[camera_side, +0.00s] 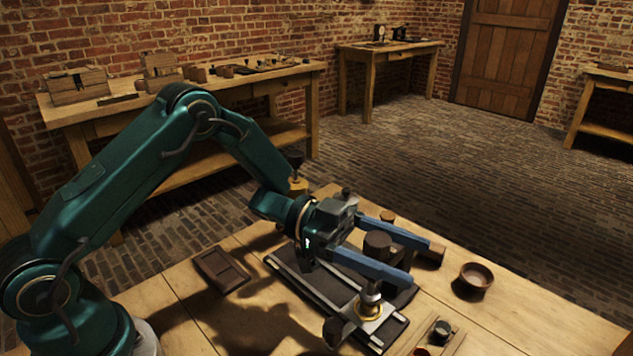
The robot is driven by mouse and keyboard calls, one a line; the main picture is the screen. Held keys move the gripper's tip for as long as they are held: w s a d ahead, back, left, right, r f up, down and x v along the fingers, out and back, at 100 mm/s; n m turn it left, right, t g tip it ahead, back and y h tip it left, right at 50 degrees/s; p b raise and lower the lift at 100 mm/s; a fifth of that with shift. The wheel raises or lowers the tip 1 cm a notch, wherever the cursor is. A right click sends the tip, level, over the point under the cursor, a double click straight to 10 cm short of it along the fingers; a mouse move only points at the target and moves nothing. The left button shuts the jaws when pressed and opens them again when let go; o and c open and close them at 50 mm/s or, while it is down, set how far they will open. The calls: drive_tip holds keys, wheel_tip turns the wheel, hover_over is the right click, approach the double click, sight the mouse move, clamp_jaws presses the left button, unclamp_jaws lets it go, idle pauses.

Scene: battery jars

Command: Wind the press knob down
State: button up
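My gripper (420,263) reaches over the workbench from the left, its two long blue fingers spread apart. A dark, round, knob-like piece (377,244) shows between the fingers, and I see no finger closed on it. Below the near finger stands a metal post with a brass ring (369,305) on a pale metal plate, on a dark flat base (314,287). Another dark rounded piece (334,330) is at the near end of this base. I cannot tell for certain which dark piece is the press knob. The fingers and wrist hide part of the fixture.
A round wooden bowl (475,279) stands right of the fingertips. A shallow dark wooden tray (221,270) lies left of the base. A small wooden holder (440,331) with dark and red pieces is at the front. Bench surface (540,318) at the right is clear.

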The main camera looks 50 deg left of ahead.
drive_tip(key=a+r, duration=1.1)
drive_tip(key=shift+a, duration=0.35)
